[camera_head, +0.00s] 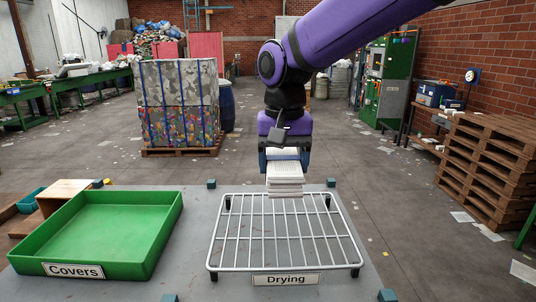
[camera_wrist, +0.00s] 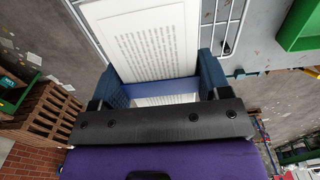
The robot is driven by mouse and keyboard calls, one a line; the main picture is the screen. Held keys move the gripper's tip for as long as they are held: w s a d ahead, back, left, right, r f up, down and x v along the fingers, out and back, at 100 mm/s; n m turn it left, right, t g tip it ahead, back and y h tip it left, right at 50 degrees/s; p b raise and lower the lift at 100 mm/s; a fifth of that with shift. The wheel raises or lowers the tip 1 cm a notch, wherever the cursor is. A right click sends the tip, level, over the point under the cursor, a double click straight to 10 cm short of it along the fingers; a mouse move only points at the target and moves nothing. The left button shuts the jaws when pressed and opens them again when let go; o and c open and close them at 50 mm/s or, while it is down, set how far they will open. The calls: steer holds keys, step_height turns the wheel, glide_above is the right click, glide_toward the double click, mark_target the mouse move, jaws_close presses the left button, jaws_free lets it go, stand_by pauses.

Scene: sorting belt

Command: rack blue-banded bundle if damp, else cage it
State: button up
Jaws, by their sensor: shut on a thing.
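My gripper (camera_head: 284,166) is shut on a bundle of printed pages (camera_head: 285,187), held above the far part of the wire drying rack (camera_head: 214,268). In the wrist view the bundle (camera_wrist: 150,40) shows a white top page with lines of print, between the two dark blue fingers of my gripper (camera_wrist: 160,78). A blue-violet band (camera_wrist: 172,97) crosses the bundle close to the palm. The pages look flat and pale; I cannot tell whether they are damp. The rack is empty and has a "Drying" label (camera_head: 286,279) at its front. I cannot make out a cage for the bundle.
A green tray (camera_head: 98,262) labelled "Covers" stands empty at the left of the grey table (camera_head: 190,262). Small dark teal blocks sit at the table edges. Wooden pallets (camera_head: 490,165) are stacked at the right. Wrapped bales (camera_head: 180,105) stand on a pallet behind.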

steer(key=shift+f, duration=5)
steer(key=shift+f, duration=0.35)
steer(key=o, duration=1.2)
steer(key=shift+c, duration=0.2)
step_height(320, 180, up, 11)
steer(key=shift+f, duration=0.15)
steer(key=s+d+r+t, duration=0.15)
steer(key=s+d, duration=0.25)
steer(key=d, duration=0.4)
steer(key=s+d+r+t, duration=0.1)
steer(key=s+d+r, duration=0.25)
steer(key=d, duration=0.35)
steer(key=s+d+f+t, duration=0.2)
steer(key=s+d+t, duration=0.1)
steer(key=s+d, duration=0.6)
steer(key=shift+s+d, duration=0.3)
steer(key=shift+s, duration=0.8)
